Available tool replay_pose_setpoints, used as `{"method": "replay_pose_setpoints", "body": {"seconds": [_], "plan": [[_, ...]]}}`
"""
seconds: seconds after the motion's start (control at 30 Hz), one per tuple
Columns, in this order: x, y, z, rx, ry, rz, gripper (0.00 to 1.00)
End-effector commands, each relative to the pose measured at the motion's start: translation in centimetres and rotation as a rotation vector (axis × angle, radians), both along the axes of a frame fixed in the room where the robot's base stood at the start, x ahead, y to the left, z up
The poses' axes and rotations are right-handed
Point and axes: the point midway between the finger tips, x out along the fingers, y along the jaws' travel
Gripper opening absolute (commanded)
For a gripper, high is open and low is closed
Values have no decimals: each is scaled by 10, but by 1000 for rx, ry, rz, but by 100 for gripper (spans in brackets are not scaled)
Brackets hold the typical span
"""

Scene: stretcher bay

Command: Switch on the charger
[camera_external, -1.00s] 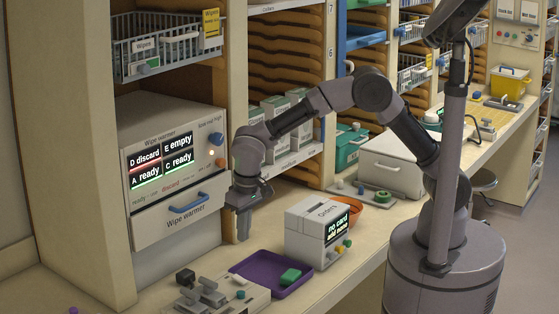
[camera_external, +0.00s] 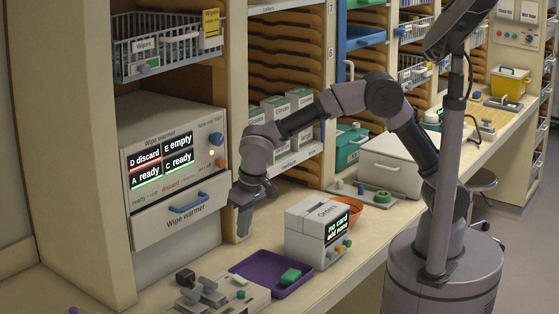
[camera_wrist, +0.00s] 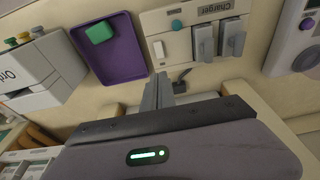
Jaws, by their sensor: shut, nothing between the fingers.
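The charger (camera_external: 258,300) is a cream panel on the bench at the front, below my gripper in the outside view. In the wrist view the panel (camera_wrist: 187,15) is labelled "Charger". It has a teal button (camera_wrist: 176,25), a pale knob (camera_wrist: 158,50) and two grey levers (camera_wrist: 205,42) side by side. The levers also show in the outside view (camera_external: 212,292). My gripper (camera_external: 243,230) is shut and empty, pointing down above the bench behind the purple tray. Its fingers (camera_wrist: 158,88) show together in the wrist view, apart from the charger.
A purple tray (camera_external: 262,266) with a green block (camera_external: 290,276) lies beside the charger. An "Orders" box (camera_external: 305,232) stands right of my gripper, with an orange bowl (camera_external: 346,207) behind. The wipe warmer (camera_external: 172,218) is to the left. A black plug-like piece (camera_wrist: 180,80) lies near the charger.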

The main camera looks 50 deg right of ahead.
Motion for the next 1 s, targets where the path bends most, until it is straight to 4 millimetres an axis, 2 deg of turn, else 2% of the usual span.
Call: {"method": "replay_pose_setpoints", "body": {"seconds": [0.6, 0.8, 1.0], "plan": [[24, 0, -119, -1, 3, -1, 0], [28, 0, -134, 0, 2, -1, 0], [28, 0, -135, 0, 1, 0, 0]]}}
